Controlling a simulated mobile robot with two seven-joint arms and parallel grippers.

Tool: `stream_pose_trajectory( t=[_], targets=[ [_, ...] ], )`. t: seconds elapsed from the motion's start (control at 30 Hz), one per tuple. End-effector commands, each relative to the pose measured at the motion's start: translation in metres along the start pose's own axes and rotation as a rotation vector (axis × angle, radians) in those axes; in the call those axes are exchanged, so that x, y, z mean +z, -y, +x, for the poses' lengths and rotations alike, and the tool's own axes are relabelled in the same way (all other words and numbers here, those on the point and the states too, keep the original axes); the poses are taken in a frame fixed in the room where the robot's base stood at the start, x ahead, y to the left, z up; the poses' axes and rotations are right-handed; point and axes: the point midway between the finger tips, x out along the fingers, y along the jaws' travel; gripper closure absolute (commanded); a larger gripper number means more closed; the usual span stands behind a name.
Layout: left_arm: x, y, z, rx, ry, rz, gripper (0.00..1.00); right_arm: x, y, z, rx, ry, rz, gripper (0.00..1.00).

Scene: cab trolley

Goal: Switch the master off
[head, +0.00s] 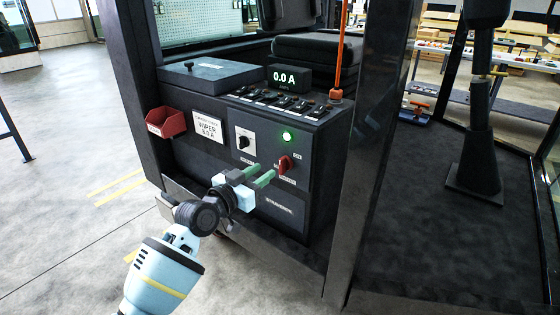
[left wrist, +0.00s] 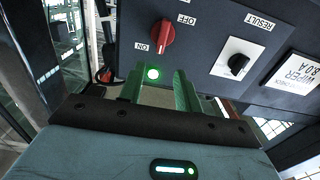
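The master switch is a red rotary knob (head: 285,165) on the dark front panel (head: 310,160). In the upside-down left wrist view the knob (left wrist: 162,35) shows between ON and OFF labels; I cannot tell for sure which it points to. A green lamp (head: 287,136) above it is lit. My left gripper (head: 265,172) is in front of the panel, its green fingers apart, with nothing between them. In the head view the fingertips are just left of the knob. In the left wrist view they (left wrist: 160,76) are clear of it. My right gripper is out of view.
A black selector on a white plate (head: 245,140), a wiper label (head: 208,126) and a red bin (head: 166,122) are left of the knob. A display (head: 286,77) reads 0.0 A above rocker switches (head: 283,101). A dark frame post (head: 375,150) stands right of the panel.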

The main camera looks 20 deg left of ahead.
Motion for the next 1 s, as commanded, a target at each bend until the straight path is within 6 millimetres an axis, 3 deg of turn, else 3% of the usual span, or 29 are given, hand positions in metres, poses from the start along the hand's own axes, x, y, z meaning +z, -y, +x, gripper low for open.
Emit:
stream_pose_trajectory(
  t=[0.5,1.0],
  targets=[
    [0.001,-0.001,0.063,0.001,0.000,-0.001,0.66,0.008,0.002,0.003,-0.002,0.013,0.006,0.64],
    [-0.001,-0.001,0.075,0.001,-0.001,0.000,0.66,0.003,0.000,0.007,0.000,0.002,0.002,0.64]
  ],
)
